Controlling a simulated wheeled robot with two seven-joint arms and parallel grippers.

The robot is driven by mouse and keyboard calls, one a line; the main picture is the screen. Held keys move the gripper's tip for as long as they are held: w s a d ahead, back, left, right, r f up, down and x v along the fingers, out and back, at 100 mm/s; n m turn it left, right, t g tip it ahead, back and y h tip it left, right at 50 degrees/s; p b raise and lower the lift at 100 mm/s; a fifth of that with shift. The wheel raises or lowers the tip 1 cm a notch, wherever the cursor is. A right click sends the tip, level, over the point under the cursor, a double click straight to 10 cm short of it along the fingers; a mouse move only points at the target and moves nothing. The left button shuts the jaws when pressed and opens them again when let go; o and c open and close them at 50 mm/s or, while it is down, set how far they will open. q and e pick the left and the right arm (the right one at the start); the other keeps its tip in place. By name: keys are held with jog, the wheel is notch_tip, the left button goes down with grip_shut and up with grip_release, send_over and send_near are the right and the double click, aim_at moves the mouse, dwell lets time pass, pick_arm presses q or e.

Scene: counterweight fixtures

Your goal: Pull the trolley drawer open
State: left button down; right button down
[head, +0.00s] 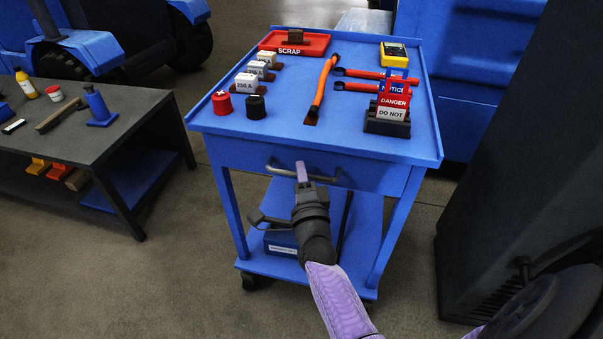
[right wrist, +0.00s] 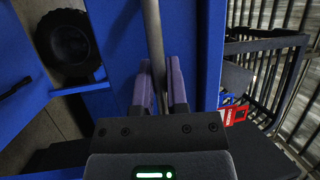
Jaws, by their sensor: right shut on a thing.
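The blue trolley (head: 284,133) stands in front of me in the head view. Its drawer (head: 236,157) is under the top, with a grey bar handle (head: 272,167) across the front. The drawer front looks flush with the trolley frame. My right gripper (head: 301,172) is at the middle of the handle, shut on it. In the right wrist view the handle (right wrist: 154,40) runs between the two purple fingers (right wrist: 160,88). The fingers hide part of the bar. My left gripper is not in view.
A dark bench (head: 130,120) stands left. A dark cabinet (head: 490,170) stands close on the right.

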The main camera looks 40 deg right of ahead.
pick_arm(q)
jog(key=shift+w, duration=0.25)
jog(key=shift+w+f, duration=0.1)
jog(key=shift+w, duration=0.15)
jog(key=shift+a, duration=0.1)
